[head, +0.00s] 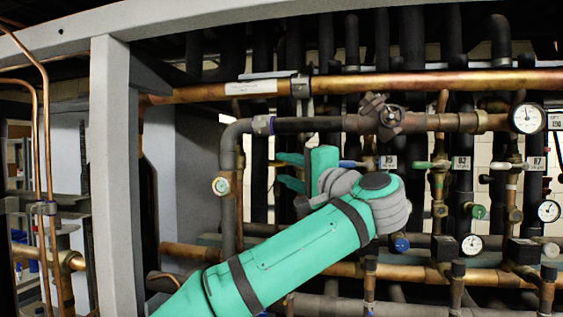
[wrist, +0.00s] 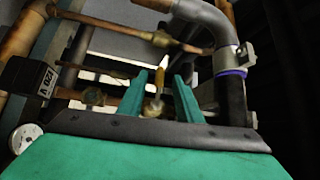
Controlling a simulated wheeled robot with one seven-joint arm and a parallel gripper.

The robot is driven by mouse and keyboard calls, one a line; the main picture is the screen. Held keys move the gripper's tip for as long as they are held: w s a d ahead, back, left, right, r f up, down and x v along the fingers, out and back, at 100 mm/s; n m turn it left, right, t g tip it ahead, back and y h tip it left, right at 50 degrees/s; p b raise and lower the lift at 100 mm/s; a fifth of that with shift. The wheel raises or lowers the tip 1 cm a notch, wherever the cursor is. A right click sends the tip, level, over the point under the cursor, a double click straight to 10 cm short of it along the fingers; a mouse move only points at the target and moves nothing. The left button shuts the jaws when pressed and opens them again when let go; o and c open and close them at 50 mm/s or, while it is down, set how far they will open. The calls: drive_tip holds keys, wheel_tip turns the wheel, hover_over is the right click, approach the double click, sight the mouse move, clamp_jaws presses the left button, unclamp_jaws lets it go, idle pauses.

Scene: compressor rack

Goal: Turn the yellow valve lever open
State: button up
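My gripper (head: 286,171) points left in the head view, with its two green fingers apart, in front of the dark pipes. In the wrist view my gripper (wrist: 160,88) is open, one finger on each side of a small yellow-orange lever (wrist: 158,79). The lever stands roughly upright in that picture, above a rounded metal valve part (wrist: 152,107). Gaps show between the lever and both fingers, but depth is hard to judge. I cannot make out the yellow lever in the head view; my gripper and arm cover part of the rack there.
A grey post (head: 115,170) stands left of my arm. A copper pipe (head: 420,82) crosses above my gripper. Green-handled valves (head: 432,164) and gauges (head: 528,118) are at the right. In the wrist view a dark bent pipe (wrist: 222,35) lies close by at the right.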

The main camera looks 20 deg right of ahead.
sight(272, 162)
drive_tip(key=x, duration=0.8)
drive_tip(key=shift+d, duration=0.2)
drive_tip(key=shift+x, duration=1)
drive_tip(key=shift+a, duration=0.15)
clamp_jaws()
